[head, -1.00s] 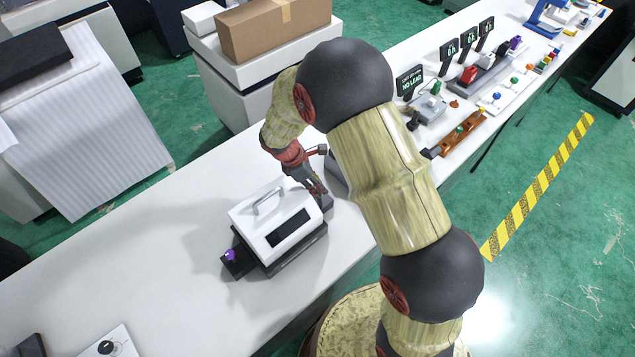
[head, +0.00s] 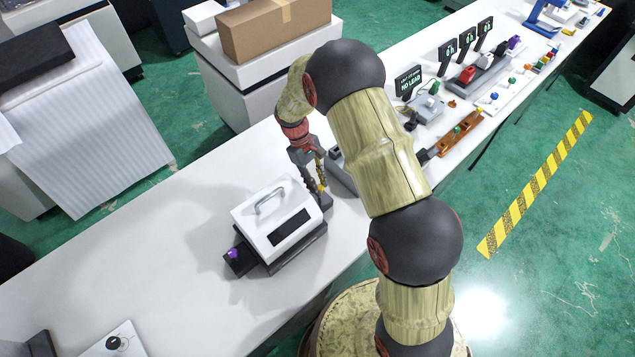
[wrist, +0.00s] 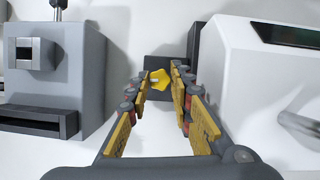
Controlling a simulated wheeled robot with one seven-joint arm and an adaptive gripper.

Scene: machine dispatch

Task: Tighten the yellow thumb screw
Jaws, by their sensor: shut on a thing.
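The yellow thumb screw (wrist: 160,79) sits in front of a dark block (wrist: 168,64) beside the white machine (wrist: 245,85). My gripper (wrist: 163,74) has its fingertips on either side of the screw and is shut on it. In the head view my gripper (head: 321,187) points down at the right end of the white machine (head: 264,212), which has a handle and a dark window. The fingers largely hide the screw there. How far the screw is turned in cannot be told.
A grey machine (wrist: 55,75) stands close to the left of my gripper in the wrist view. A purple knob (head: 233,253) is on the machine's other end. Small fixtures and signs (head: 408,82) line the table to the right.

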